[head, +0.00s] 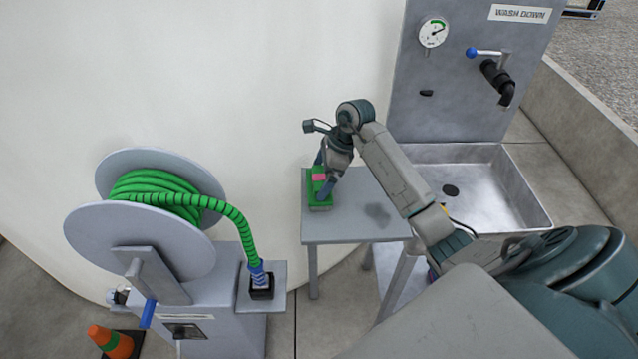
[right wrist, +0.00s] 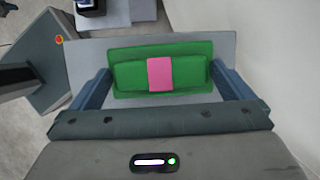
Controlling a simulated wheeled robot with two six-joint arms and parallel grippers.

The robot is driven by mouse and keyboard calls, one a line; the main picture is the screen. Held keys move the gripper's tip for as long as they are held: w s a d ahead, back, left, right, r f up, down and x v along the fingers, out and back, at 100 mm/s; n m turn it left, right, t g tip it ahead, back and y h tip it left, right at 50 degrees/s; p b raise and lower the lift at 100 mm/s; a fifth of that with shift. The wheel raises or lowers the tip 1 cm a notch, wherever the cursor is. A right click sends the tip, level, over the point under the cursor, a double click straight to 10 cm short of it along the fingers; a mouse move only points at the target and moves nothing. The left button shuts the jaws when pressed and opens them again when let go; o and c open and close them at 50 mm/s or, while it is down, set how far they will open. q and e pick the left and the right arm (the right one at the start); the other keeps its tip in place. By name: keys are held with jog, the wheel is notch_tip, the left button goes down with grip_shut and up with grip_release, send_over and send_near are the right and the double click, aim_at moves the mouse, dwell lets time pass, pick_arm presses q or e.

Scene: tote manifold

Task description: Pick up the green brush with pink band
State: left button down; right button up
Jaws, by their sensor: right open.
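The green brush with a pink band (head: 319,178) lies on a small grey table (head: 350,222) in the head view. In the right wrist view the brush (right wrist: 190,72) lies across the picture, its pink band at the middle. My right gripper (head: 325,182) is at the brush, pointing down. In the right wrist view its two blue fingers (right wrist: 160,85) are apart, one by each end of the brush's raised handle. I cannot tell whether they touch it. My left gripper is not in view.
A reel with green hose (head: 157,195) stands at the left on a grey cabinet. A metal sink (head: 485,190) under a wash-down panel (head: 455,110) stands at the right. An orange cone (head: 112,342) is at the lower left. The table's right part is clear.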

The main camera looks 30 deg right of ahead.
jog(key=shift+f, duration=0.2)
jog(key=c, duration=0.7)
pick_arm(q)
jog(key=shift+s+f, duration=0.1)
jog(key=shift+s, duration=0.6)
pick_arm(e)
jog(key=shift+c, duration=0.2)
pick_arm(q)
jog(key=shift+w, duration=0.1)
pick_arm(e)
jog(key=shift+r, duration=0.1)
